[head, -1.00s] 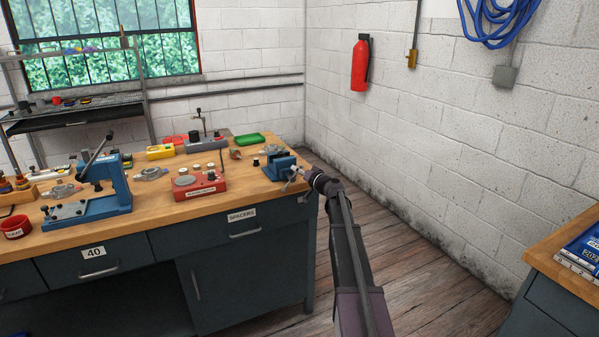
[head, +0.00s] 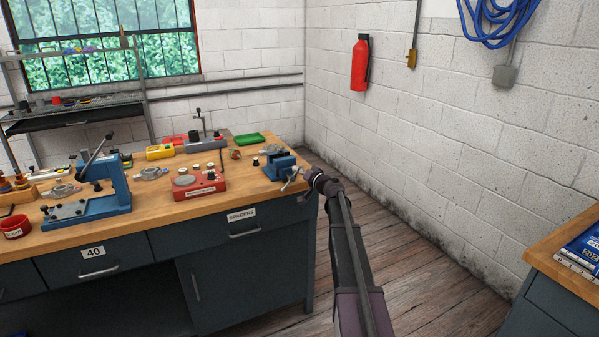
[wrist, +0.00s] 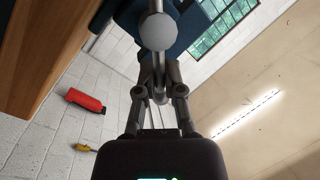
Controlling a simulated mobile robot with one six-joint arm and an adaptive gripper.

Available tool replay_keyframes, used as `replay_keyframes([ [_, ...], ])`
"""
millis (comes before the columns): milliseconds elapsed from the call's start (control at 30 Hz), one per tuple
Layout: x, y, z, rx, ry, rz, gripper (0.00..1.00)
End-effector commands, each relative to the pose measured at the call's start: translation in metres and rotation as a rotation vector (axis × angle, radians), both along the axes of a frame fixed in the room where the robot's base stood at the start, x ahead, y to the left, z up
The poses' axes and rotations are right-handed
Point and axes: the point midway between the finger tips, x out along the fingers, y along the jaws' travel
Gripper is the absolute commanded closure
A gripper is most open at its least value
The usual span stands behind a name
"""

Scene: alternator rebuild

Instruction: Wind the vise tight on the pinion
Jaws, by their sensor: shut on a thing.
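The blue vise (head: 280,167) stands at the right end of the wooden workbench. Its handle (head: 292,178) sticks out at the front right. My gripper (head: 305,175) is at the handle, over the bench's right edge. In the wrist view my gripper (wrist: 160,95) is shut on the vise handle, whose pale round knob (wrist: 157,32) shows just beyond the fingers. The blue vise body (wrist: 185,25) is behind it. I cannot make out the pinion in the jaws; the view is too small.
The workbench (head: 150,215) also holds a red box with round tops (head: 200,184), a blue press (head: 105,185), a green tray (head: 249,139) and a grey fixture (head: 205,143). The floor right of the bench is clear. A red extinguisher (head: 360,64) hangs on the wall.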

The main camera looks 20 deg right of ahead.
Motion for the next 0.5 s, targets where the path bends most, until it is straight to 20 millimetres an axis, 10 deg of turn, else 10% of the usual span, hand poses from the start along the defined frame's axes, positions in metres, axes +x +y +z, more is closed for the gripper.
replay_keyframes([
  [500,0.001,-0.007,-0.014,0.305,0.01,0.001,1.0],
])
